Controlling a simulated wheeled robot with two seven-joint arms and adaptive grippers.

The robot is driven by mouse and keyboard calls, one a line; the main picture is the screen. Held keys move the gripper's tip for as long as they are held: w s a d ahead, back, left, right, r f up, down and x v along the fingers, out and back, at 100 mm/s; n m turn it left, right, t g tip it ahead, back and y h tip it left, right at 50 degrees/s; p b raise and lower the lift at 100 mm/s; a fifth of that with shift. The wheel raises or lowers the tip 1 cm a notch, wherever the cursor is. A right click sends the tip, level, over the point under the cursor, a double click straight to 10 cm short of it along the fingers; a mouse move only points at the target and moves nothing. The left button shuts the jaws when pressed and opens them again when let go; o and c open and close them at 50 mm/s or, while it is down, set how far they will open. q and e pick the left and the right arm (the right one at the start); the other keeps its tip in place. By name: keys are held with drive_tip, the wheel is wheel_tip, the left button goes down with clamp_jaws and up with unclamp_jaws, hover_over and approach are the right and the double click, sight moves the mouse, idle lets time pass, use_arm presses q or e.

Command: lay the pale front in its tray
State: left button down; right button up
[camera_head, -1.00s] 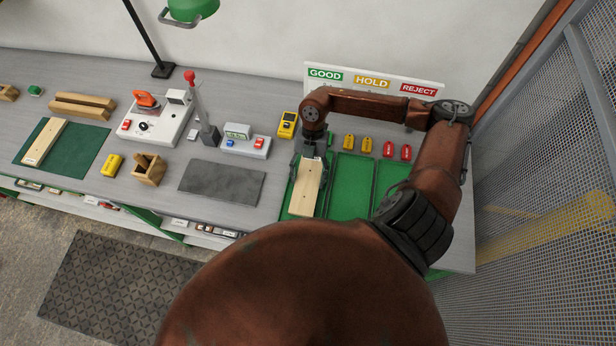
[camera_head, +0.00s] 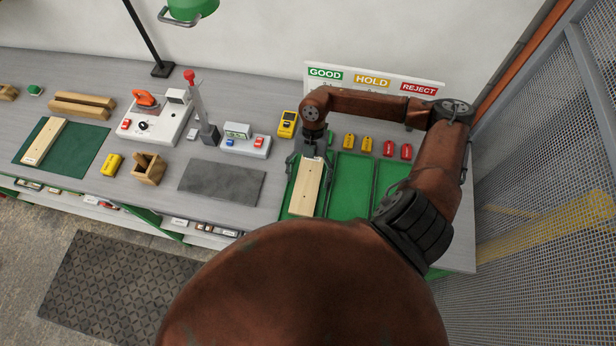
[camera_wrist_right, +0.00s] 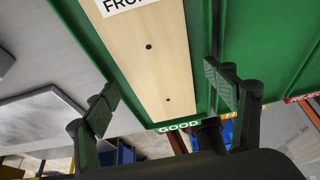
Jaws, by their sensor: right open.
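The pale front (camera_head: 306,188) is a light wooden board lying flat in the leftmost green tray (camera_head: 286,205), lengthwise. My right gripper (camera_head: 310,161) is over the board's far end. In the right wrist view its open fingers (camera_wrist_right: 164,94) stand apart on either side of the board, with gaps. My left gripper is not in view.
Two more green trays, the middle one (camera_head: 351,188) and the right one (camera_head: 391,174), look empty where seen; my arm hides part of them. A GOOD/HOLD/REJECT sign (camera_head: 372,82) stands behind. Another pale board (camera_head: 44,141) lies on a green mat at left. A grey mat (camera_head: 222,183) is bare.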

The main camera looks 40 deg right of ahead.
drive_tip(key=v, duration=1.2)
